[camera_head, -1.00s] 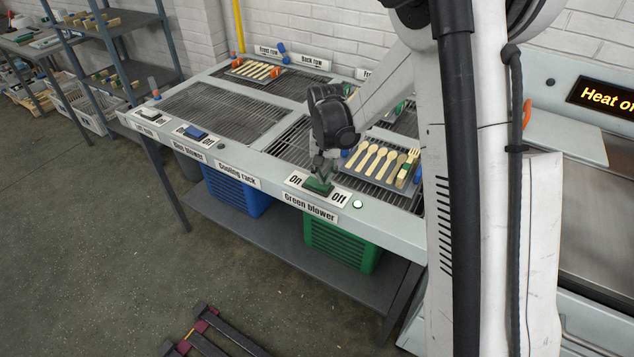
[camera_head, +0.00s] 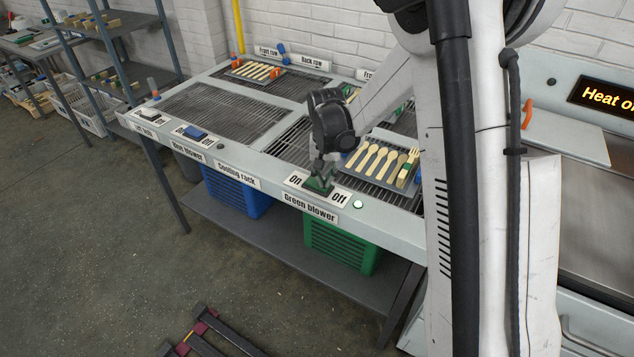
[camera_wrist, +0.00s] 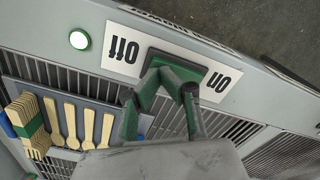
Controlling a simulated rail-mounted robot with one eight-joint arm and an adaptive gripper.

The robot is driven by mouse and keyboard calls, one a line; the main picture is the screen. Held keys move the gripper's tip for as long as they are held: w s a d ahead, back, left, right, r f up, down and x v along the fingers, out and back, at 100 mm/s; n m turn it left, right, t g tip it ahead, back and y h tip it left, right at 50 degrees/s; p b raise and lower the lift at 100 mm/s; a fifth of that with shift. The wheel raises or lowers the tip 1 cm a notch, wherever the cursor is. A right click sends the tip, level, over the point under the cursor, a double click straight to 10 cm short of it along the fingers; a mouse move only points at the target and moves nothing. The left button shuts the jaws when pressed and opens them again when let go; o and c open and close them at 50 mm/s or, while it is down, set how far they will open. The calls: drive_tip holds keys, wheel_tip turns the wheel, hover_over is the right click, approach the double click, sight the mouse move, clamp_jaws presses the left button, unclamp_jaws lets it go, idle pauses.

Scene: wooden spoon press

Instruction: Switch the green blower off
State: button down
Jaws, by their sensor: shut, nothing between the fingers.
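The green blower's switch is a green rocker (camera_head: 319,187) on a white plate marked On at left and Off at right, on the table's front rail. It also shows in the wrist view (camera_wrist: 178,66), with Off to its left and On to its right. My gripper (camera_head: 317,176) is shut and empty, pointing down right at the rocker. In the wrist view its fingers (camera_wrist: 165,82) overlap the rocker; I cannot tell whether they touch it or which way it is tilted. A round lamp (camera_head: 358,204) beside Off is lit pale green. The green blower (camera_head: 342,243) sits below.
A tray of wooden cutlery (camera_head: 376,177) lies on the rack just behind the switch. A blue switch (camera_head: 194,132) and a blue blower (camera_head: 236,191) are further left. A display (camera_head: 605,98) reads "Heat o…". The floor in front is mostly clear.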

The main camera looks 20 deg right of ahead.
drive_tip(key=shift+r+p, duration=1.65)
drive_tip(key=shift+r, duration=1.85)
drive_tip(key=shift+s+r, duration=0.15)
drive_tip(key=shift+r, duration=0.15)
drive_tip(key=s+r+n+t, duration=0.2)
drive_tip(key=s+r+t, duration=0.3)
drive_tip(key=s+r, duration=1.3)
drive_tip(key=s+f+n+t, duration=0.1)
drive_tip(key=s+t, duration=0.1)
drive_tip(key=s, duration=0.7)
drive_tip(key=shift+s+f, duration=0.2)
